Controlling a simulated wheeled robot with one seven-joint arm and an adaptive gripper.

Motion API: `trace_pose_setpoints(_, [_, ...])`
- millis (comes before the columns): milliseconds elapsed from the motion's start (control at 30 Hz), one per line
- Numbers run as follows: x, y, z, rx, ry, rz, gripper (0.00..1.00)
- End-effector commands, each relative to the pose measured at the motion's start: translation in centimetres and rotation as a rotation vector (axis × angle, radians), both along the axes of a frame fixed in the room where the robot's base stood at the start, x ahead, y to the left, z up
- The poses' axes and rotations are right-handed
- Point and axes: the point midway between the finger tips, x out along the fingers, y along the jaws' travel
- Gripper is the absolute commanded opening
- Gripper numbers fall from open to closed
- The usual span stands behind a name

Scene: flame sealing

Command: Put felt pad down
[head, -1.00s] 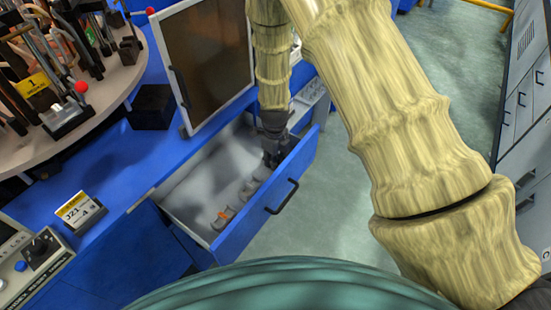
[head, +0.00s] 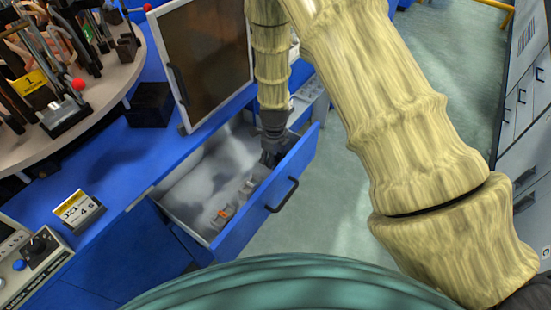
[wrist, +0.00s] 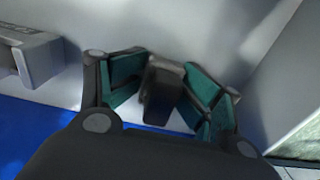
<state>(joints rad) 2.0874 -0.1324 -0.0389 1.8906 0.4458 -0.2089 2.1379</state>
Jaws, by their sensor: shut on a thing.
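My gripper (head: 270,152) is down inside the open drawer (head: 166,205), near its front right wall. In the wrist view my gripper (wrist: 160,95) has its teal-lined fingers on both sides of a dark grey block, which I take to be the felt pad (wrist: 157,92). It is shut on the pad, and the fingers and the wrist housing hide part of it. The pale drawer floor shows behind the pad. I cannot tell whether the pad touches it. In the head view the pad cannot be made out apart from the gripper.
Small grey pieces, one with orange (head: 225,212), lie in the drawer's near part. A framed dark panel (head: 203,55) stands behind the drawer. A black block (head: 151,106) and a number sign (head: 76,209) sit on the blue bench. A round table with tools (head: 110,75) is at left.

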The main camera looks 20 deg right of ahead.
Motion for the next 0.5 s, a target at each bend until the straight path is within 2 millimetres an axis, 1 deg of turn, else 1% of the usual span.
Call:
trace_pose_setpoints(67, [-0.2, 0.1, 0.1, 0.002, 0.004, 0.001, 0.52])
trace_pose_setpoints(167, [-0.1, 0.1, 0.9, 0.002, 0.003, 0.0, 0.52])
trace_pose_setpoints(267, [-0.1, 0.0, 2.1, 0.0, 0.001, 0.0, 0.52])
trace_pose_setpoints(500, [0.0, 0.0, 5.6, -0.001, -0.002, -0.001, 0.52])
